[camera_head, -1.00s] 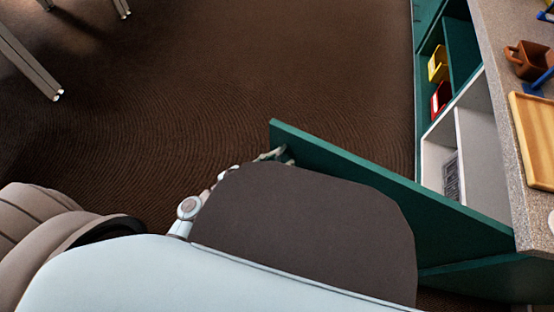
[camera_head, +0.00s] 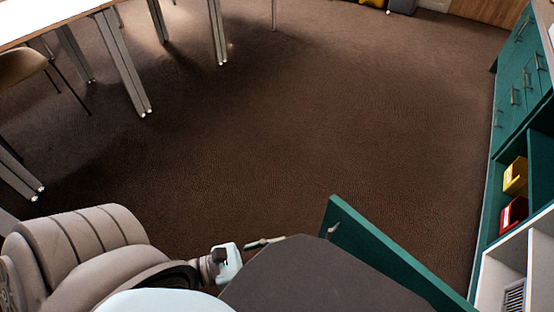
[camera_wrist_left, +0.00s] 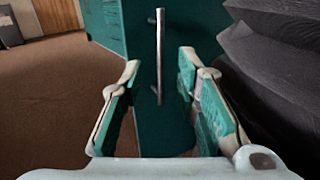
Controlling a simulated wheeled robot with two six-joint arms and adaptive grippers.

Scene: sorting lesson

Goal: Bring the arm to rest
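My left gripper (camera_wrist_left: 158,72) is open in the left wrist view, its two pale, green-padded fingers spread with nothing held. Beyond and between them, a metal bar handle (camera_wrist_left: 160,55) stands upright on a green cabinet door (camera_wrist_left: 190,20). The gap between fingers and handle is hard to judge. In the head view, the green door (camera_head: 385,258) stands swung out from the cabinet at the lower right. Part of the left gripper shows left of the door's edge, mostly hidden behind a dark grey shape. My right gripper is in neither view.
A green cabinet (camera_head: 520,80) with drawers and open shelves runs along the right. Its shelves hold a yellow bin (camera_head: 515,177) and a red bin (camera_head: 513,214). A table (camera_head: 45,15) and a chair (camera_head: 20,66) stand at upper left. The brown carpet (camera_head: 300,120) between is clear.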

